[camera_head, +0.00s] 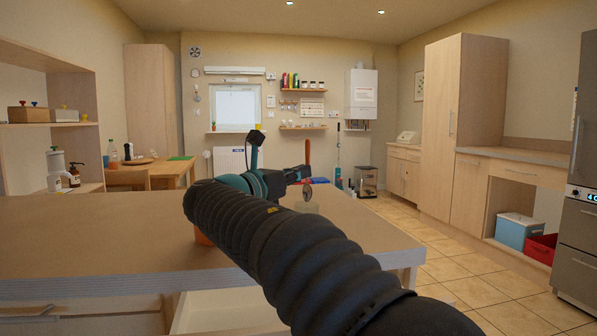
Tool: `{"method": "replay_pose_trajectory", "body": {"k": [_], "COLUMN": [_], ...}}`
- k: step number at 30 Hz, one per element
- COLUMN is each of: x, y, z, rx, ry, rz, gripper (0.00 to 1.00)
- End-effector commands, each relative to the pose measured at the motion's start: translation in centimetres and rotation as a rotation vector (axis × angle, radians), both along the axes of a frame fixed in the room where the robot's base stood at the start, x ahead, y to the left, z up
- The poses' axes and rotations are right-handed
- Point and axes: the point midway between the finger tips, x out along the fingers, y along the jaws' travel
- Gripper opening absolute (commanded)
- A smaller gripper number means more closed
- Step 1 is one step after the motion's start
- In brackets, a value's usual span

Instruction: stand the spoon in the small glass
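The spoon has a reddish-brown handle (307,152) and a grey oval bowl (308,191). It stands nearly upright, bowl down, at the fingertips of my gripper (302,174). My gripper looks shut on the handle just above the bowl; the fingers are small and dark here. A pale see-through shape, apparently the small glass (308,208), shows just below the bowl on the counter. My arm hides its lower part. I cannot tell whether the bowl's tip is above, behind or inside its rim.
The wooden counter (95,235) is mostly clear on the left. An orange object (202,238) is partly hidden behind my arm. A blue item (318,181) lies beyond the gripper. An open drawer (225,312) is below the counter's front edge.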

Motion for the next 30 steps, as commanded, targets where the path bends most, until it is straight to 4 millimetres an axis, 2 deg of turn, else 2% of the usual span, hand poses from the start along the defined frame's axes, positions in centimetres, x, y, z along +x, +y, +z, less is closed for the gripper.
{"method": "replay_pose_trajectory", "body": {"k": [15,30], "x": [0.0,0.0], "y": [0.0,0.0], "z": [-3.6,-4.4], "rx": [0.0,0.001], "ry": [0.0,-0.001], "rz": [0.0,0.0], "gripper": [0.0,0.0]}}
